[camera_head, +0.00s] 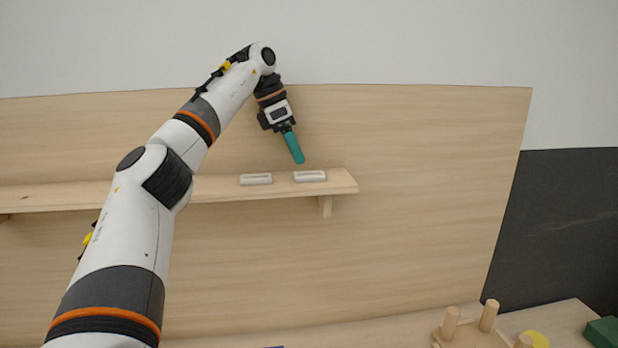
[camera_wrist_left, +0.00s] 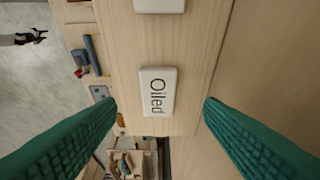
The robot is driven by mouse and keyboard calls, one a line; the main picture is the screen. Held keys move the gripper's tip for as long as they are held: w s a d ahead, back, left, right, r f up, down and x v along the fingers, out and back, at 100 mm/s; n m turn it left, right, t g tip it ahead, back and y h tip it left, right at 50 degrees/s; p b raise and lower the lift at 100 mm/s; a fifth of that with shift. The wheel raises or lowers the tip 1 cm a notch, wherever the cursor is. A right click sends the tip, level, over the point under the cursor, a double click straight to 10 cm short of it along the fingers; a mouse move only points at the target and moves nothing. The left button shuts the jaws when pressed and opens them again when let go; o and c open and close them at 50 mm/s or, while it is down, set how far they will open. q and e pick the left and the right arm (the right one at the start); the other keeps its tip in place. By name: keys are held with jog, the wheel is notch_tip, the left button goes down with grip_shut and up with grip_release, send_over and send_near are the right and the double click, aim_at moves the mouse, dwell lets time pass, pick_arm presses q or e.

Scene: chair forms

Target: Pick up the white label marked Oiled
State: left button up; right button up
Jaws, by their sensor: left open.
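The white label marked Oiled (camera_wrist_left: 157,92) lies on the wooden shelf, a small rounded block with black letters. In the head view it appears to be the right one of two pale labels (camera_head: 310,176), near the shelf's right end, its text unreadable there. My left gripper (camera_head: 298,160) points down just above it, apart from it. In the left wrist view its teal fingers (camera_wrist_left: 160,108) are spread wide, with the label between and slightly beyond them and nothing held. My right gripper is not in view.
A second label (camera_head: 256,179) lies left on the same shelf (camera_head: 220,190); part of it shows at the wrist view's top (camera_wrist_left: 158,5). A wooden back panel (camera_head: 420,200) rises behind. Below right, a table holds a pegged wooden piece (camera_head: 470,335) and a green block (camera_head: 603,332).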

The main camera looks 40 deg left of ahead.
aim_at(308, 174)
pick_arm(q)
jog(key=p+x, duration=0.1)
jog(key=x, duration=0.3)
jog(key=shift+d+p, duration=0.25)
jog(key=shift+p, duration=0.15)
jog(key=shift+w+f, duration=0.25)
jog(key=shift+f, duration=0.2)
jog(key=shift+d+r, duration=0.1)
jog(key=c, duration=1.1)
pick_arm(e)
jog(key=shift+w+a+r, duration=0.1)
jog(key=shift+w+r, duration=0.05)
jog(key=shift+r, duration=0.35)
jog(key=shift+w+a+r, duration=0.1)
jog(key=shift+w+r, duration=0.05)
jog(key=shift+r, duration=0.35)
